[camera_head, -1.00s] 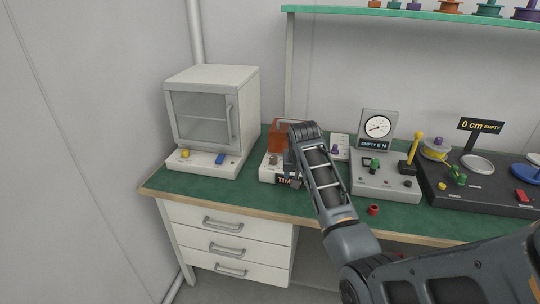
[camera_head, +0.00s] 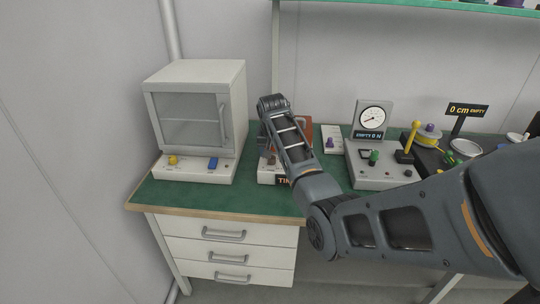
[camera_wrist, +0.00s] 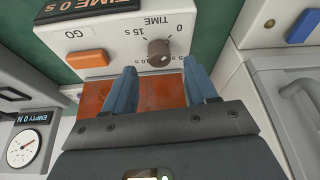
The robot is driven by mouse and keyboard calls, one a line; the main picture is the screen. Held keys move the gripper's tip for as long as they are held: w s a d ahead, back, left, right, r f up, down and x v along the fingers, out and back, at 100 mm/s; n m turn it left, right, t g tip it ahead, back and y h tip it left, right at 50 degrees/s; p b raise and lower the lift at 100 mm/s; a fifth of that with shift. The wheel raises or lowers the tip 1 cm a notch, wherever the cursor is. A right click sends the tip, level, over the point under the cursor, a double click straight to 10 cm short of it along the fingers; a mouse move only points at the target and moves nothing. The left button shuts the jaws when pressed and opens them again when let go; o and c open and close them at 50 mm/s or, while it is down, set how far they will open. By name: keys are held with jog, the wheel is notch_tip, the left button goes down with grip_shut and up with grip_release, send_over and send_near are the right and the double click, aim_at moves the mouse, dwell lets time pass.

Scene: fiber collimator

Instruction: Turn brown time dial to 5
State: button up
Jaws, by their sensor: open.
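The brown time dial (camera_wrist: 159,52) shows in the wrist view on the white face of the timer box (camera_wrist: 118,35), beside the TIME label and a printed scale. A pale dot sits on the dial; the exact number it points to is unclear. The dark display (camera_wrist: 100,8) reads TIME 0 s. My gripper (camera_wrist: 162,78) is open and empty, its two blue fingers on either side of the dial's line, with the dial just beyond the tips; contact is not visible. In the head view my arm hides much of the timer box (camera_head: 267,179).
An orange GO button (camera_wrist: 87,59) and an orange panel (camera_wrist: 160,93) are close to the fingers. A white cabinet (camera_head: 195,110) with yellow and blue controls stands left of the timer box. A gauge station (camera_head: 372,145) stands right. Green bench is clear in front.

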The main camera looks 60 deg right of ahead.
aim_at(272, 157)
jog(key=shift+x, duration=1.9)
jog(key=c, duration=1.1)
